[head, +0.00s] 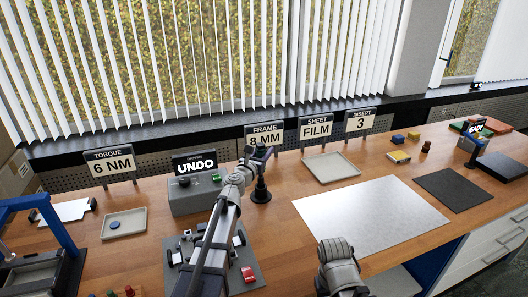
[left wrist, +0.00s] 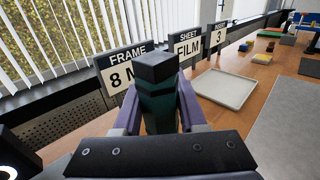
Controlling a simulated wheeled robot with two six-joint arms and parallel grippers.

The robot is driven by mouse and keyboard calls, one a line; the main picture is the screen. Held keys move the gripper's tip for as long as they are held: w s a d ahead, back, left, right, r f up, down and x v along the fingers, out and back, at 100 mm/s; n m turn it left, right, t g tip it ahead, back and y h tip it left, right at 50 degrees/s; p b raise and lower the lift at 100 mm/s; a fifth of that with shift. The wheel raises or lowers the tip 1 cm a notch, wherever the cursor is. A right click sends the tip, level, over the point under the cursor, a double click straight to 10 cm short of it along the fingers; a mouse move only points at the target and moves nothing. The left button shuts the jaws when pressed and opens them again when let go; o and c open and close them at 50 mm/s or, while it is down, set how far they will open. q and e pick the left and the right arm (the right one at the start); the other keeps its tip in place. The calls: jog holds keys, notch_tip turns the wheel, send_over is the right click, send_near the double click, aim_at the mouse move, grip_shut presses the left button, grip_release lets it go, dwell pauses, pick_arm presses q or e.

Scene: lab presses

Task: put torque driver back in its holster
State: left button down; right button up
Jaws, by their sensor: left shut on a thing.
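The torque driver (left wrist: 158,95), dark teal with a black end cap, stands roughly upright between the purple-grey fingers of my left gripper (left wrist: 160,118), which is shut on it. In the head view, my left gripper (head: 254,160) is in front of the 8 MM sign, with the driver's dark top (head: 262,152) showing above it. A black stand with a wide round foot (head: 261,194), seemingly the holster, is directly below. I cannot tell whether the driver's lower end is inside it. My right gripper (head: 340,262) is at the bottom centre; its jaws are unclear.
A grey box with an UNDO sign (head: 194,195) stands just left of the stand. Signs reading 6 NM (head: 109,164), FILM (head: 316,129) and 3 (head: 360,122) line the back. A beige tray (head: 331,167) and silver sheet (head: 370,215) lie to the right.

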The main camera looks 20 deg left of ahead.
jog(key=shift+f+b, duration=2.75)
jog(key=shift+s+f+b, duration=0.35)
jog(key=shift+s+b, duration=0.05)
jog(key=shift+b, duration=0.1)
jog(key=shift+r, duration=0.2)
jog(key=shift+w+r+p, duration=0.2)
jog(key=shift+r+p, duration=0.95)
jog(key=shift+p, duration=0.15)
jog(key=shift+w+r+p, duration=0.2)
jog(key=shift+r+p, duration=0.9)
jog(key=shift+p, duration=0.2)
jog(key=shift+r, duration=0.1)
